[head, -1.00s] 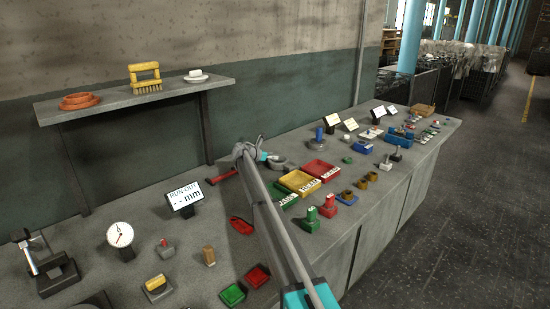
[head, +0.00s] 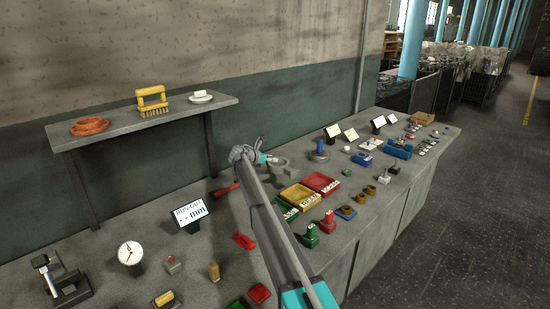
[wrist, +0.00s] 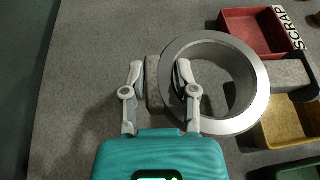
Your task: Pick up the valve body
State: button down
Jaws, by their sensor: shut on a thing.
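The valve body is a grey metal ring with a block-like lug on either side. In the wrist view the ring (wrist: 262,100) fills the right of centre, in front of part of the bins. My gripper (wrist: 159,72) is shut on its left side, one finger left of the left lug and the other over the ring's left wall. In the head view the valve body (head: 283,162) is small, just right of my gripper (head: 243,154), and seems raised off the bench.
The red bin (head: 331,179), the yellow bin (head: 299,188) and a green bin (head: 288,213) stand just in front. A blue-topped part (head: 320,149) stands to the right. A red-handled tool (head: 226,190) and a display (head: 190,215) lie left. A shelf (head: 180,114) hangs behind.

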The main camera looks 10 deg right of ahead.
jog(key=s+a+r+p, duration=0.3)
jog(key=s+r, duration=0.1)
jog(key=s, duration=0.4)
jog(key=shift+s+r+p, duration=0.25)
jog(key=shift+s+p, duration=0.05)
jog(key=shift+s, duration=0.05)
jog(key=shift+a, duration=0.1)
